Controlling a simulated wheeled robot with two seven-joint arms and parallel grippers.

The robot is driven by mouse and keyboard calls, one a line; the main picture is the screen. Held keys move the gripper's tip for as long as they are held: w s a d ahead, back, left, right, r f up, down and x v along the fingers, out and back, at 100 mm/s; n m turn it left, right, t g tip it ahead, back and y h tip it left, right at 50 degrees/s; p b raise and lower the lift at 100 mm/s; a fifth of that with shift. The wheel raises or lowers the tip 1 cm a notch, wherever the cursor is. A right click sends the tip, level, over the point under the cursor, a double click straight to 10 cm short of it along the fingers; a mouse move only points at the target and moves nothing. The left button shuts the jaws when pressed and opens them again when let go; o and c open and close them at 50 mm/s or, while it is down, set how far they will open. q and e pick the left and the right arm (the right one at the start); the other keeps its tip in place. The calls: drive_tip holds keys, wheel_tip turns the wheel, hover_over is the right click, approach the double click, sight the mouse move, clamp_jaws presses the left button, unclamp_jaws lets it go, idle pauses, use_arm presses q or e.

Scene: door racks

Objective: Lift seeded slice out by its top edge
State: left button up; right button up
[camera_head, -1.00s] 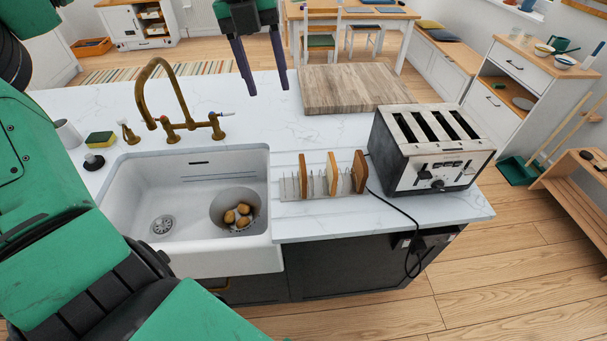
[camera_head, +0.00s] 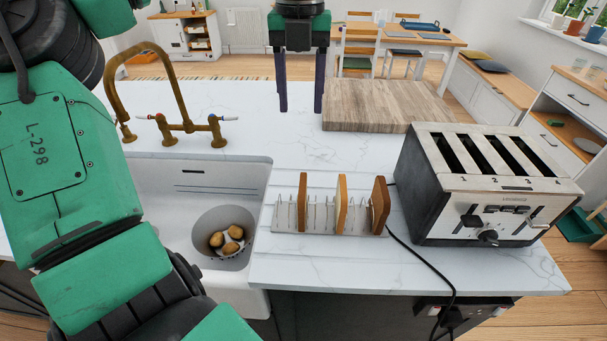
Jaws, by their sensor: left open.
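A wire toast rack (camera_head: 323,218) stands on the white counter and holds three slices upright, apart from one another. The left slice (camera_head: 302,202) is dark brown, the middle slice (camera_head: 342,203) is paler tan, and the right slice (camera_head: 380,205) is brown. I see them nearly edge-on, and seeds cannot be made out, so I cannot tell which is the seeded slice. My left gripper (camera_head: 301,108) points down beyond the rack, near the wooden board, with its two dark fingers apart and nothing between them. My right gripper is out of view.
A four-slot toaster (camera_head: 480,185) stands close to the right of the rack, its black cord (camera_head: 420,250) running over the counter's front. A wooden board (camera_head: 385,106) lies behind. A sink (camera_head: 160,190) with potatoes and a brass tap (camera_head: 165,90) is left.

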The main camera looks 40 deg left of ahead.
use_arm(q)
drive_tip(key=b, duration=0.6)
hover_over(302, 184)
wheel_tip(302, 184, down, 9)
wheel_tip(302, 184, down, 14)
drive_tip(key=shift+r+p, duration=0.15)
drive_tip(key=shift+p, duration=0.95)
drive_tip(key=shift+f, duration=0.2)
clamp_jaws()
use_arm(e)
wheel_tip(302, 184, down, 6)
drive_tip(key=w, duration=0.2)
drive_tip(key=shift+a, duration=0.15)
